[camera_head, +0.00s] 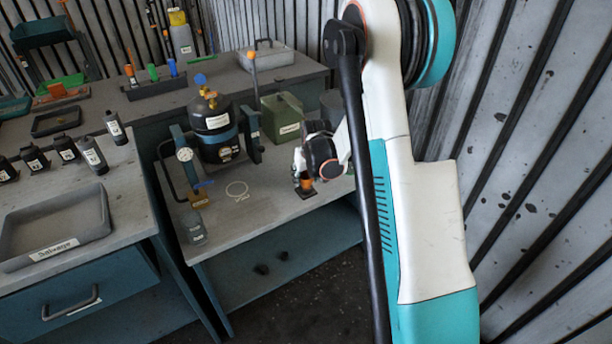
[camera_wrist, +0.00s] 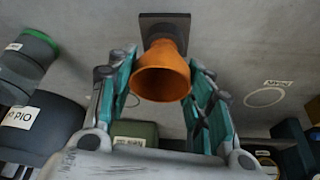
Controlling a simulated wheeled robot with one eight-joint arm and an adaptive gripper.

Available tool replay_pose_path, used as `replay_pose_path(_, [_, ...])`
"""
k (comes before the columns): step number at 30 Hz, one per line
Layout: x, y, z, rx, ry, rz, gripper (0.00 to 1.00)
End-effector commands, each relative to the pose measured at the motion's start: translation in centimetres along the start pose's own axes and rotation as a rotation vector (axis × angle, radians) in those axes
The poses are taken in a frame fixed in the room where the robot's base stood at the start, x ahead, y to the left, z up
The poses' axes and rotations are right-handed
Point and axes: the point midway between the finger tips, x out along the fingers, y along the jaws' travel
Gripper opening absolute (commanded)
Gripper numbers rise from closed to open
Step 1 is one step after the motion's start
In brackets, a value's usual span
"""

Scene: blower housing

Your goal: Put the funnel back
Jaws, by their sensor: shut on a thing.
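The orange funnel (camera_wrist: 160,82) sits between the two teal fingers of my gripper (camera_wrist: 162,68) in the wrist view, and the gripper is shut on it. Its wide mouth faces the wrist camera and its narrow end points at a dark square holder (camera_wrist: 165,24) on the bench. In the head view the funnel (camera_head: 305,183) shows small under my gripper (camera_head: 303,172), right above the dark holder (camera_head: 307,194). I cannot tell whether the funnel rests in the holder or hangs just over it.
A green box (camera_head: 282,117) is close behind my gripper. A small grey bottle (camera_head: 194,228) stands at the front left. The bench around the circle is clear.

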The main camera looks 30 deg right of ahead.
Motion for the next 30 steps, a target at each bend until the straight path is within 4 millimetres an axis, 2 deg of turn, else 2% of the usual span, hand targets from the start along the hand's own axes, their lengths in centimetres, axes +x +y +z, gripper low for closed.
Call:
replay_pose_path(7, [0.02,0.0,0.02,0.0,-0.001,0.0,0.34])
replay_pose_path(8, [0.02,0.0,0.02,0.0,-0.001,0.0,0.49])
replay_pose_path(9, [0.02,0.0,0.02,0.0,-0.001,0.0,0.58])
replay_pose_path(11, [0.02,0.0,0.02,0.0,0.0,0.0,0.7])
replay_pose_path(19, [0.01,0.0,0.01,0.0,0.0,0.0,0.7])
replay_pose_path(21, [0.01,0.0,0.02,0.0,0.0,0.0,0.84])
replay_pose_path(23, [0.01,0.0,0.01,0.0,0.0,0.0,0.9])
replay_pose_path(30, [0.0,0.0,0.01,0.0,0.0,0.0,0.9])
